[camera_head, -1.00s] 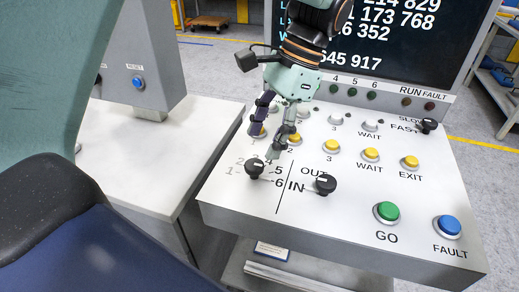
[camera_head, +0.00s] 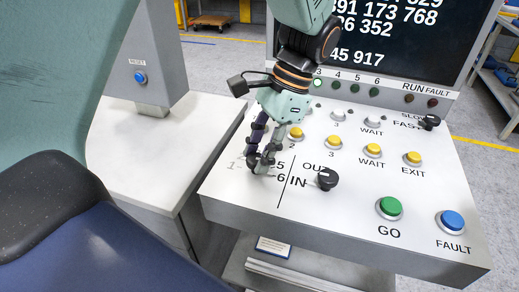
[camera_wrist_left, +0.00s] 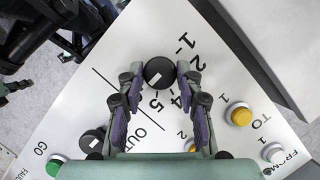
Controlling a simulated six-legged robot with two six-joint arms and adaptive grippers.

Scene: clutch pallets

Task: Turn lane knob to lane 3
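The black lane knob (camera_wrist_left: 159,72) sits between the fingertips of my left gripper (camera_wrist_left: 160,70) in the left wrist view. The fingers lie against both sides of it and look closed on it. A white mark shows on its top. Lane numbers are printed around it; some are hidden by the fingers. In the head view my left gripper (camera_head: 260,163) reaches down onto the panel (camera_head: 350,225) and covers most of the knob. A lamp under the number 3 (camera_head: 317,83) glows pale green. My right gripper is not in view.
A second black knob (camera_head: 327,179), beside OUT and IN, stands close to the right of the fingers. Yellow buttons (camera_head: 333,142), a green GO button (camera_head: 389,208) and a blue FAULT button (camera_head: 451,222) are on the panel. A screen (camera_head: 405,40) rises behind.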

